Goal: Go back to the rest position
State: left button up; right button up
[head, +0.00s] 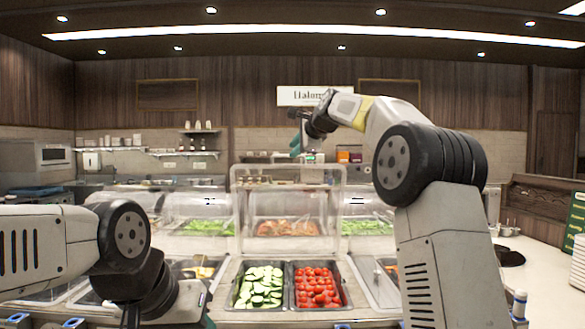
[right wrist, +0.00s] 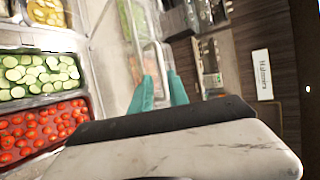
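My right gripper (head: 298,144) is raised high over the back of the counter in the head view, at the end of my bent right arm. My left arm comes in low from the left in the head view and bends down at the front edge.
A pan of cucumber slices (head: 259,286) and a pan of tomatoes (head: 317,287) sit at the front of the counter. A clear sneeze guard (head: 289,170) stands behind them, below my right gripper. Stacked plates (head: 577,262) stand at the far right.

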jog(key=s+d+f+n+g+h, duration=0.1)
jog(key=s+d+f+n, duration=0.2)
jog(key=s, duration=0.4)
jog(key=s+d+f+n+g, duration=0.1)
jog(key=s+d+f+n, duration=0.15)
jog(key=s, duration=0.55)
jog(key=s+d+f+n+g+h, duration=0.1)
jog(key=s+d+f+n, duration=0.1)
jog(key=s+f, duration=0.35)
jog(key=s+d+f+n+g, duration=0.1)
jog(key=s+f+n, duration=0.3)
jog(key=s+f, duration=0.5)
jog(key=s+d+f+n+g+h, duration=0.1)
jog(key=s+d+f+n, duration=0.2)
jog(key=s+f, duration=0.6)
jog(key=s+n, duration=0.1)
jog(key=s, duration=0.7)
jog(key=shift+g, duration=0.4)
